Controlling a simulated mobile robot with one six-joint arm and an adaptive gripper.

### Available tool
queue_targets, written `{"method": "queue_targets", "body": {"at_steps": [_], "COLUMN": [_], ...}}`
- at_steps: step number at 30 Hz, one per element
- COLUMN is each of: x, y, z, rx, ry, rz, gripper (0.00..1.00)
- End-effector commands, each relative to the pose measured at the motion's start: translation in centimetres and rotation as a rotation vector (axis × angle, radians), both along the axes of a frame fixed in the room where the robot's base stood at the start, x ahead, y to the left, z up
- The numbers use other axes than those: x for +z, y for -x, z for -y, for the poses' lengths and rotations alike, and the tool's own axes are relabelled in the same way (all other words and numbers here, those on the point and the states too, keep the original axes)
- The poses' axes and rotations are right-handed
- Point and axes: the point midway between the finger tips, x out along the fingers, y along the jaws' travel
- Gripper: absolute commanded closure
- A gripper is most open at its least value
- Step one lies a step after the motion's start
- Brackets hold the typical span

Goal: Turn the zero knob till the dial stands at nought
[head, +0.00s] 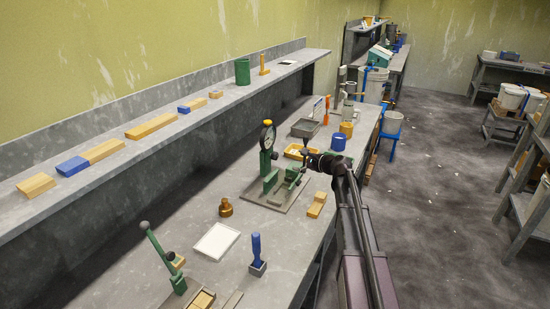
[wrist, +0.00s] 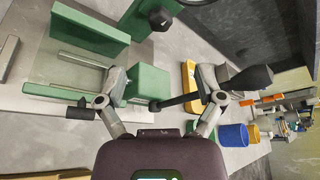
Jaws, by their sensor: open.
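The green press (head: 268,165) stands on a flat plate on the bench. Its round dial (head: 267,137) sits at the top with a yellow-orange knob (head: 267,122) above it; the reading is too small to make out. My gripper (head: 308,159) is to the right of the dial, around the press's lower right part. In the wrist view my gripper (wrist: 152,98) is open, its fingers spread. A green block (wrist: 148,83) and a black lever with a thick handle (wrist: 248,79) show by the fingers; contact is unclear. A black knob (wrist: 160,18) shows on the green frame.
A brass weight (head: 225,208), a white tray (head: 216,241) and a blue-handled tool (head: 256,250) stand nearer on the bench. A wooden block (head: 317,205) lies right of the press. A yellow tray (head: 300,151), grey tray (head: 305,128) and blue cup (head: 338,142) stand beyond it.

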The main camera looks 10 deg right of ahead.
Motion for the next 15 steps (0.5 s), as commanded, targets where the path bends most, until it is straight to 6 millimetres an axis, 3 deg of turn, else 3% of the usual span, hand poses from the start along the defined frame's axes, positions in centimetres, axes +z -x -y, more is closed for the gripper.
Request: {"method": "queue_targets", "body": {"at_steps": [15], "x": [-1.9], "y": [-4.8], "z": [-3.6], "rx": [0.002], "ry": [0.001], "rz": [0.0], "gripper": [0.13]}}
